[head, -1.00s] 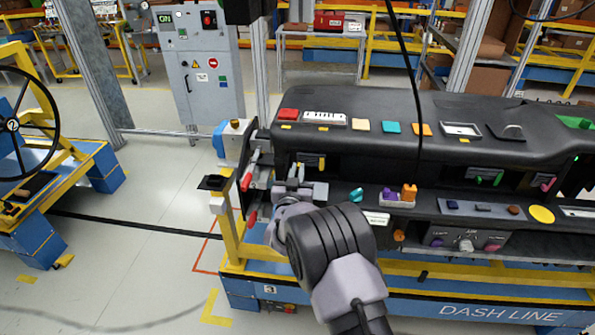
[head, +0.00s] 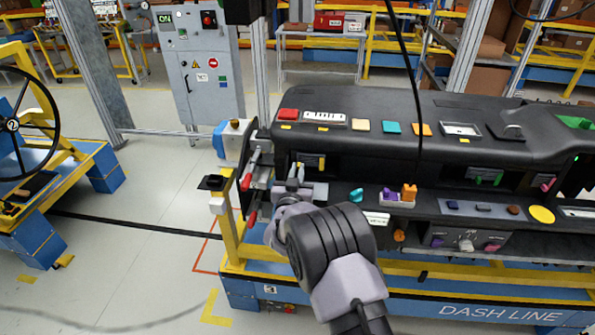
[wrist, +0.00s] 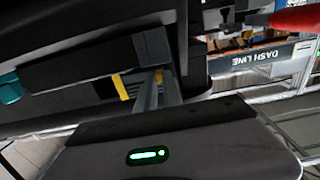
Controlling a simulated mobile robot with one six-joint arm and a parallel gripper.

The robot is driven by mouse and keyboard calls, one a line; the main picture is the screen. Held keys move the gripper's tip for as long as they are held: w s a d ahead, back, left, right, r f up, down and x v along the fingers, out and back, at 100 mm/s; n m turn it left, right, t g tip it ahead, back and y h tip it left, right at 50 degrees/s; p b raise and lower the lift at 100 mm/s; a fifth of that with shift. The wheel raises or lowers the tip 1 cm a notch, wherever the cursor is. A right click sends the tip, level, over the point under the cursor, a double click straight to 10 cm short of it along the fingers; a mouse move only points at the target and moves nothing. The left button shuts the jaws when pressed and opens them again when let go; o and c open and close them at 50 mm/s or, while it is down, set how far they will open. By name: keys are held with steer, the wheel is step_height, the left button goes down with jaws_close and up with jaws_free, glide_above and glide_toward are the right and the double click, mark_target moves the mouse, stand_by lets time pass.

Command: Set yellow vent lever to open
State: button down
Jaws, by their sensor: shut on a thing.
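The yellow vent lever (wrist: 159,76) shows as a small yellow piece between my fingertips in the wrist view. My gripper (wrist: 158,90) is shut on it; the fingers hide most of the lever. In the head view my gripper (head: 296,169) reaches into the left end of the dashboard, at the dark vent opening. A second yellow piece (wrist: 122,87) stands beside the fingers in the wrist view, apart from them. It also shows right of my gripper in the head view (head: 321,163). I cannot tell the lever's exact setting.
The black dashboard (head: 385,103) runs right from my gripper. Red-handled levers (head: 252,217) stand close on the left. Teal (head: 356,195), purple (head: 390,195) and orange (head: 409,193) parts sit on the ledge to the right. A dark cable (head: 412,90) hangs in front.

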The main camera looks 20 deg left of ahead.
stand_by(0.4)
steer(key=shift+w+d+f+b, duration=0.1)
steer(key=shift+w+d+b, duration=0.05)
steer(key=shift+d+b, duration=0.45)
steer(key=shift+w+d+f+b, duration=0.1)
steer(key=shift+w+d+b, duration=0.05)
steer(key=shift+d+b, duration=0.35)
steer(key=shift+d+r, duration=0.1)
steer(key=shift+d, duration=0.2)
steer(key=c, duration=1.5)
jaws_free()
steer(key=shift+r, duration=0.1)
steer(key=v, duration=1.7)
steer(key=shift+s+a+p, duration=0.1)
steer(key=shift+s+p, duration=0.1)
steer(key=shift+p, duration=0.2)
